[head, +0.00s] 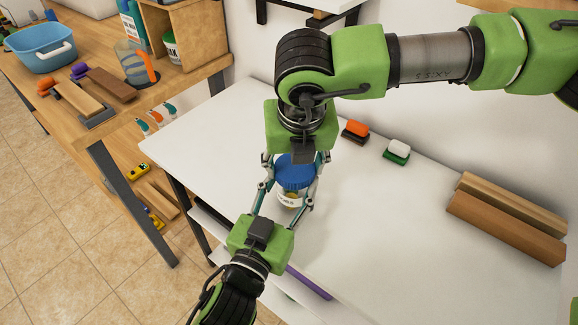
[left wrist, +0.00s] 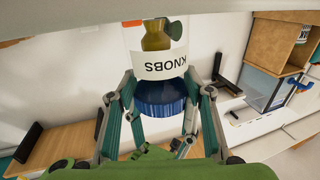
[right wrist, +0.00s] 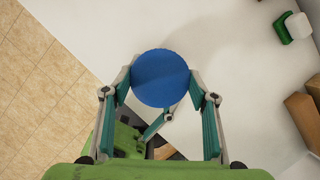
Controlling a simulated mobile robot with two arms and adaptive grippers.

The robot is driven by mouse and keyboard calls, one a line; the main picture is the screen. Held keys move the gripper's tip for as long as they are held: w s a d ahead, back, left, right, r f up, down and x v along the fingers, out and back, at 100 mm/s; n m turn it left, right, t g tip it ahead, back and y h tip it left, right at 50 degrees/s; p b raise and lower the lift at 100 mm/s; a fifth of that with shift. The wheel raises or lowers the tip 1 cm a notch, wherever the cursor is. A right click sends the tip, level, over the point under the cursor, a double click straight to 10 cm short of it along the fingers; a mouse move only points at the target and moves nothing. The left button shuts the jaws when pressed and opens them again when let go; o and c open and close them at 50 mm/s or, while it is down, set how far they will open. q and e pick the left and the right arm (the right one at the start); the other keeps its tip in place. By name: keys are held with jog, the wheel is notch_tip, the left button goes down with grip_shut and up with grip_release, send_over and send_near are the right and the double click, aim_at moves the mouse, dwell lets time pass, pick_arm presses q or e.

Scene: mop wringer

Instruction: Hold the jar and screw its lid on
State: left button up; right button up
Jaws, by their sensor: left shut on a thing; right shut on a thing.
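The jar (head: 288,200) has a white label and is upright over the white table. In the left wrist view its label reads KNOBS upside down (left wrist: 158,65). The blue lid (head: 294,172) sits at the jar's top with no clear gap, but I cannot tell how far it is threaded. My left gripper (head: 281,203) comes from the front and is shut on the jar's sides. My right gripper (head: 293,170) comes from above and is shut on the lid. In the right wrist view the round lid top (right wrist: 160,78) lies between the fingertips and hides the jar.
An orange-and-black brush (head: 355,131) and a green-and-white brush (head: 397,151) lie toward the back of the white table (head: 400,240). Wooden blocks (head: 505,225) lie at the right. A wooden bench (head: 130,105) with a blue basin (head: 40,47) stands at the left. The table's middle right is clear.

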pick_arm(q)
jog(key=shift+d+r, duration=0.1)
jog(key=shift+r, duration=0.4)
pick_arm(e)
jog(key=o, duration=0.5)
jog(key=shift+d+f, duration=0.2)
jog(key=shift+f, duration=0.35)
jog(key=shift+c, duration=0.2)
jog(key=shift+s, duration=0.1)
pick_arm(q)
jog(key=shift+a+f, duration=0.15)
jog(key=shift+a, duration=0.05)
pick_arm(e)
jog(key=v, duration=0.3)
jog(key=shift+s+a+r, duration=0.1)
jog(key=shift+a+r, duration=0.05)
jog(key=shift+r, duration=0.75)
jog(key=c, duration=1.4)
